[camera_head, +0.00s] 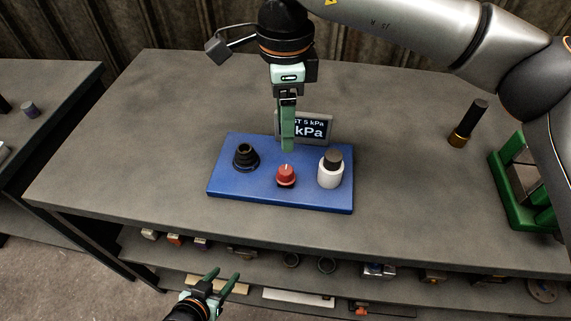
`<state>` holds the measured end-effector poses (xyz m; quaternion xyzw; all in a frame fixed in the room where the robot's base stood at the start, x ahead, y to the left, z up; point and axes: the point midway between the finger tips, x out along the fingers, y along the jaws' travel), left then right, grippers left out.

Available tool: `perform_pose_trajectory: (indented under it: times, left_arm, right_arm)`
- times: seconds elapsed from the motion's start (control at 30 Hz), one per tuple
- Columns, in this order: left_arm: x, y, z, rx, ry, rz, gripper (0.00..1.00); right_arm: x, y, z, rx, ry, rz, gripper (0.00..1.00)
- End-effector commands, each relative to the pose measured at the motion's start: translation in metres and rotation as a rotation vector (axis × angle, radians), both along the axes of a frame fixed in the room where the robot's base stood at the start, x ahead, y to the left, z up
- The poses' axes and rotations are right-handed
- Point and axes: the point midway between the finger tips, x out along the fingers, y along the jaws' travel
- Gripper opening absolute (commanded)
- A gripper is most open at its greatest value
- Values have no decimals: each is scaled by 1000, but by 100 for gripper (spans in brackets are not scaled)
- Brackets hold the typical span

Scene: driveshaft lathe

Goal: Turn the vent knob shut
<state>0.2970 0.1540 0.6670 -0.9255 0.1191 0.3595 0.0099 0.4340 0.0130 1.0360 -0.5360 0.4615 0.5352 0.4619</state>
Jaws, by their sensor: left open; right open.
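The red vent knob (286,174) stands at the front middle of the blue base (232,190) on the grey workbench. A black fitting (245,156) is to its left and a white cylinder with a dark cap (330,172) to its right. A small display (318,130) reading kPa stands behind and is partly hidden by my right gripper. My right gripper (288,150) points down just behind and above the knob, with no visible contact. Its fingers overlap in this view, and it holds nothing. My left gripper (225,280) is open and empty, low in front of the bench.
A black and brass cylinder (467,124) and a green frame (510,190) stand on the right of the bench. Small parts lie on the shelf (215,256) below. The bench (120,150) is clear left of the base.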

Motion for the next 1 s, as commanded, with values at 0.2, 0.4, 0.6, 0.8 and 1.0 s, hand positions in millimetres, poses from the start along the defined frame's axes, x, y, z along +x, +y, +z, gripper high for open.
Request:
perform_pose_trajectory:
  times: [0.2,0.4,0.6,0.8,1.0]
  left_arm:
    - [0,0,1,1,0,-1,50]
    - [-2,0,2,0,1,0,50]
    - [-6,1,0,1,9,1,50]
    - [-8,2,-1,3,12,3,50]
    - [-7,3,-1,4,11,4,50]
  right_arm:
    - [-1,-1,-43,-2,6,-2,67]
    - [-1,-1,-82,0,5,-4,67]
    - [-1,-1,-107,0,3,-4,67]
    - [0,-1,-115,1,1,-4,67]
    - [0,-1,-114,0,1,-4,67]
